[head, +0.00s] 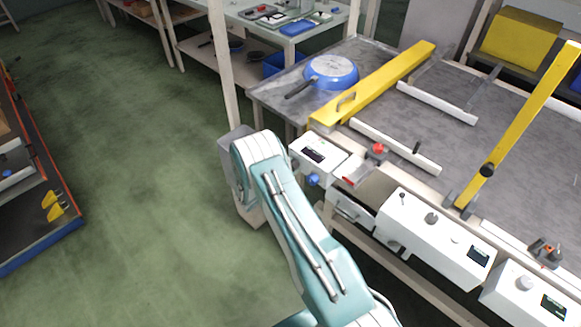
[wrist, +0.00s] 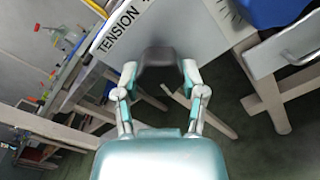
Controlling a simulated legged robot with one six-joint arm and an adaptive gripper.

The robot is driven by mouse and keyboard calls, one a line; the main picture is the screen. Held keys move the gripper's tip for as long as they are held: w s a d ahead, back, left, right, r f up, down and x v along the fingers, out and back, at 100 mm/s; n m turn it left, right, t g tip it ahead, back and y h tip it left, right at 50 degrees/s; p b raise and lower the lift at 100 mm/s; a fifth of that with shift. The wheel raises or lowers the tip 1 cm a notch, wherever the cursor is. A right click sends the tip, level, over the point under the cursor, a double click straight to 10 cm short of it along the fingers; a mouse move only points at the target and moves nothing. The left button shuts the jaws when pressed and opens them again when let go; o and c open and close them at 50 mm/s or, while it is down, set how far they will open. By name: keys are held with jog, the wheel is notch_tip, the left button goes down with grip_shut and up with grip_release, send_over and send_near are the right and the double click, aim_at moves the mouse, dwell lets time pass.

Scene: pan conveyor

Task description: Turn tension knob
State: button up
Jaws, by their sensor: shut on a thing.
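The tension knob (wrist: 157,57) is dark and rounded. In the wrist view it sits against a white panel (wrist: 185,30) marked TENSION, with tick marks at the right. My gripper (wrist: 160,78) has one finger on each side of the knob and is shut on it. In the head view, my teal arm ends beside a white box (head: 320,152) with a small dark display, at the corner of the conveyor table. My fingers and the tension knob are hidden there. The knob's pointer direction cannot be told.
A blue knob (head: 313,180) is on the white box, close to my arm. A red button (head: 377,149) and more control boxes (head: 435,237) line the table's front. A blue pan (head: 331,71) lies beside a yellow bar (head: 372,84). Green floor to the left is clear.

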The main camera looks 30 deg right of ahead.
jog(key=shift+d+r, duration=0.1)
dwell(0.3)
jog(key=o, duration=1.2)
jog(key=shift+d, duration=0.1)
jog(key=shift+c, duration=0.2)
jog(key=v, duration=1.2)
jog(key=shift+w, duration=0.1)
